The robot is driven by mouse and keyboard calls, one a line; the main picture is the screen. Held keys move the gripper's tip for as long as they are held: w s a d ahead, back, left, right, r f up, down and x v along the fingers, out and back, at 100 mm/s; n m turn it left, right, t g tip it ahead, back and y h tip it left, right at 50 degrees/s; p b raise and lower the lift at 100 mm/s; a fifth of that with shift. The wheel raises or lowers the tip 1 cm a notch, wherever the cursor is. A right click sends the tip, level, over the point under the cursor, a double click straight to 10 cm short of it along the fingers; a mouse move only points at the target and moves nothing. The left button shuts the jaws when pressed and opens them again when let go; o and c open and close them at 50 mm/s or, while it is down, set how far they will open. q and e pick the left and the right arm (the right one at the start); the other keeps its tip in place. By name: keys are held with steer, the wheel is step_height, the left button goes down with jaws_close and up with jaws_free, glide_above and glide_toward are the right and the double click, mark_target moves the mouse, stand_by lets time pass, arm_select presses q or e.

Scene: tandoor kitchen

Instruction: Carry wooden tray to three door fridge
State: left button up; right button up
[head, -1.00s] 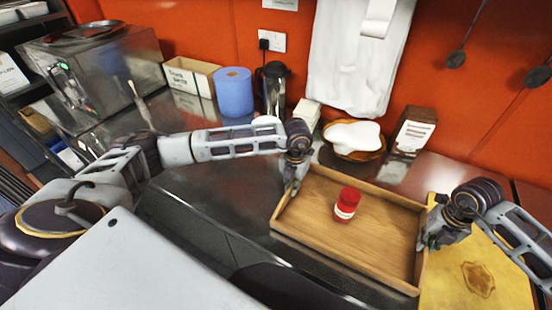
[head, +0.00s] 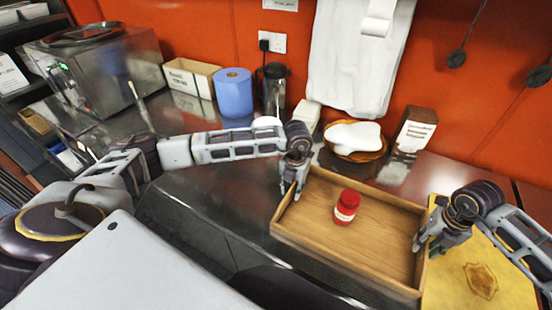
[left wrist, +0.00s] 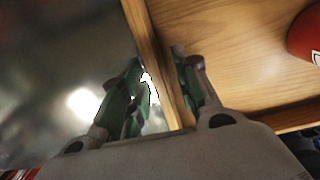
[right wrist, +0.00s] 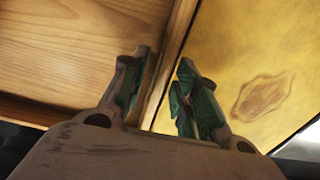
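The wooden tray (head: 385,271) lies on the metal counter, with a red-lidded jar (head: 346,206) standing upright inside it. My left gripper (head: 292,190) straddles the tray's left wall. In the left wrist view its fingers (left wrist: 160,90) stand apart on either side of that wall, with a gap on the outer side. My right gripper (head: 425,244) straddles the right wall. In the right wrist view its fingers (right wrist: 164,90) are also apart, one inside the tray and one outside, with a gap beside the wall. Part of the jar shows in the left wrist view (left wrist: 306,38).
A yellow board (head: 470,270) lies right of the tray. Behind the tray are a basket (head: 368,155) with white contents and a brown box (head: 415,130). A blue roll (head: 234,92) and a dark flask (head: 275,88) stand further left. Bare counter (head: 215,205) lies left of the tray.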

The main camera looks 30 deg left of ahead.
arm_select(q)
steer(key=shift+r, duration=0.1)
step_height(320, 180, up, 12)
stand_by(0.8)
arm_select(e)
steer(key=shift+r, duration=0.1)
step_height(320, 180, up, 12)
stand_by(0.9)
steer(key=shift+f, duration=0.2)
stand_by(0.4)
